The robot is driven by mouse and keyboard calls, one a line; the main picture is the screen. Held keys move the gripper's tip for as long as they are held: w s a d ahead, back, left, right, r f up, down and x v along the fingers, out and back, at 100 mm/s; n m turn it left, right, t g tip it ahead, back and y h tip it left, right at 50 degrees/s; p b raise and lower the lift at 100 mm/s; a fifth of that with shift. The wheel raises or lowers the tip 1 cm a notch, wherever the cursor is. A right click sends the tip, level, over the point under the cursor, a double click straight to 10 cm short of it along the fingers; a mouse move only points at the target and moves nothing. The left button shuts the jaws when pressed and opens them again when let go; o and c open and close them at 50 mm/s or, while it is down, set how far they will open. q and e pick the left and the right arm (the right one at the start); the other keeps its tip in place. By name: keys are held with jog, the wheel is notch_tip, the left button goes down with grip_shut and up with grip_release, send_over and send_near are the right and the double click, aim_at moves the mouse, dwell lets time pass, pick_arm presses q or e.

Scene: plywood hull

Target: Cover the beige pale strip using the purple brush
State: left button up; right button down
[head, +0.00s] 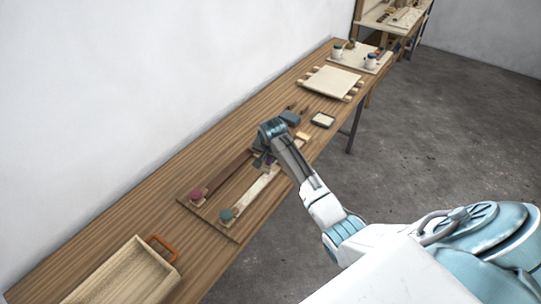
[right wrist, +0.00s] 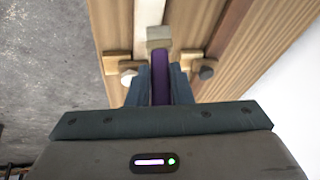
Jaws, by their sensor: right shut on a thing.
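The purple brush (right wrist: 160,78) is between the two fingers of my right gripper (right wrist: 160,88) in the right wrist view, and the gripper is shut on it. The brush's blunt greyish end points along the pale strip (right wrist: 149,16). Whether it touches the strip I cannot tell. In the head view my right gripper (head: 263,160) is at the far end of a board, where the beige pale strip (head: 251,191) runs beside a dark brown strip (head: 223,174). The gripper and arm hide part of that end. My left gripper is out of view.
A red knob (head: 196,195) and a teal knob (head: 226,214) mark the strips' near ends. A wooden tray (head: 128,272) with an orange handle (head: 162,246) stands nearer. Farther along are a small dark-rimmed tray (head: 323,120), a pale board (head: 333,82) and jars (head: 371,60).

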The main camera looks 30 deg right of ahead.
jog(key=shift+s+a, duration=0.2)
jog(key=shift+a, duration=0.3)
jog(key=shift+s+a, duration=0.2)
jog(key=shift+a, duration=0.3)
jog(key=shift+s+a+f, duration=0.1)
jog(key=shift+s+a, duration=0.15)
jog(key=shift+a, duration=0.25)
jog(key=shift+s+a, duration=0.25)
jog(key=shift+a, duration=0.25)
jog(key=shift+a, duration=0.1)
jog(key=shift+s+a, duration=0.2)
jog(key=shift+a, duration=0.3)
jog(key=shift+s+a, duration=0.2)
jog(key=shift+a, duration=0.3)
jog(key=shift+a, duration=0.15)
jog(key=shift+s+a, duration=0.35)
jog(key=shift+a, duration=0.5)
jog(key=shift+s+a, duration=0.25)
jog(key=shift+a, duration=0.25)
jog(key=shift+s+a, duration=0.2)
jog(key=shift+a, duration=0.25)
